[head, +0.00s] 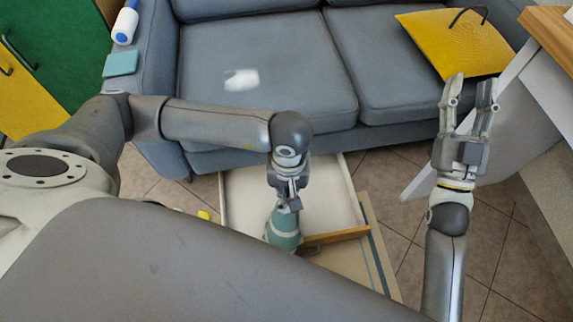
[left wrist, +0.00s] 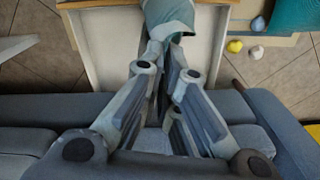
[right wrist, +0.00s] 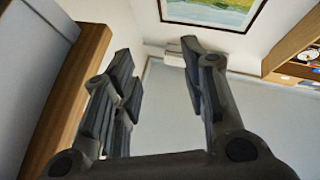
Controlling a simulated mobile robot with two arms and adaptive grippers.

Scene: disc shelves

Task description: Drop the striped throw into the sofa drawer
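The striped throw, a teal bundle with pale bands (head: 284,231), hangs from my left gripper (head: 287,203), whose fingers are closed on its upper end. It also shows at the top of the left wrist view (left wrist: 168,14), partly cut off. The sofa drawer (head: 242,195) is pulled out below the sofa, with a white inside and a wooden front. The throw is over the drawer's near part, beside the front board; whether it touches the drawer is unclear. My right gripper (head: 469,92) is open, empty and pointing up, well right of the drawer.
The grey sofa (head: 260,45) stands behind the drawer, with a white item (head: 241,79) on its seat and a yellow cushion (head: 455,42) at right. A blue-capped bottle (head: 125,24) and teal cloth (head: 121,63) lie on its left arm. A white table stands at right.

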